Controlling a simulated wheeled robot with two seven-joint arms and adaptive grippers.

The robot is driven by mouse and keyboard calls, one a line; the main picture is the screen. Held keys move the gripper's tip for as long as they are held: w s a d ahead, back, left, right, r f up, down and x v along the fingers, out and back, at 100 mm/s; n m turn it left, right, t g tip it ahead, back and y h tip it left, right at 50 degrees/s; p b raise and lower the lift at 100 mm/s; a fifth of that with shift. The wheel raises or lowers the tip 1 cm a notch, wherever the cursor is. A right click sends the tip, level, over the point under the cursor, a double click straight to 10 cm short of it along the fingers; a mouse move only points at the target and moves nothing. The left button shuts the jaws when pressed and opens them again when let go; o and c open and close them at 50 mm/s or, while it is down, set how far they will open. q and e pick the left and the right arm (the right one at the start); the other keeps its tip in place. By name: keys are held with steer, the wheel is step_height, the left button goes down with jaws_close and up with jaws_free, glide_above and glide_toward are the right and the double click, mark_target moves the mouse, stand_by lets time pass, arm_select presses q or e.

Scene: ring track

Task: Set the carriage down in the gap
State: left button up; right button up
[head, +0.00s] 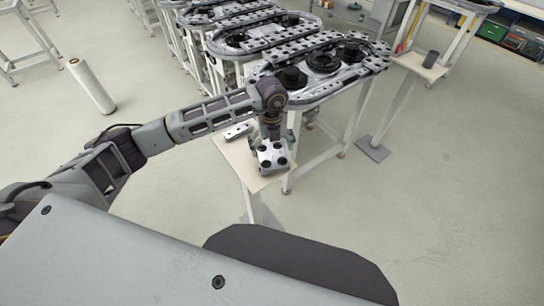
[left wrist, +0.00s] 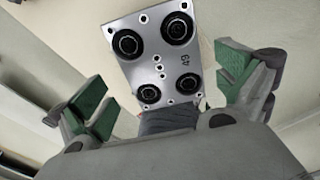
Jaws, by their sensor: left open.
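The carriage (head: 271,154), a silver plate with black round wheels facing up, is at the small pale side stand (head: 226,146) in the head view. In the left wrist view the carriage (left wrist: 155,60) shows its plate, wheels and a printed number. My left gripper (head: 272,142) is at the carriage. Its green-padded fingers (left wrist: 168,92) are spread wide, with clear space between each pad and the plate. The ring track (head: 325,68) lies just behind, with black-wheeled carriages on it. I cannot make out the gap. My right gripper is not in view.
A grey piece with holes (head: 238,131) lies on the stand beside the carriage. More oval tracks recede behind. The floor at the right is clear.

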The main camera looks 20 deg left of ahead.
mark_target(272, 154)
arm_select(q)
steer(key=shift+d+f+p, duration=0.1)
steer(key=shift+f+p, duration=0.45)
steer(key=shift+f, duration=1.85)
steer(key=c, duration=1.7)
steer(key=shift+w+r, duration=0.1)
steer(key=shift+c, duration=0.6)
steer(key=shift+r+b, duration=0.7)
steer(key=shift+r, duration=4.3)
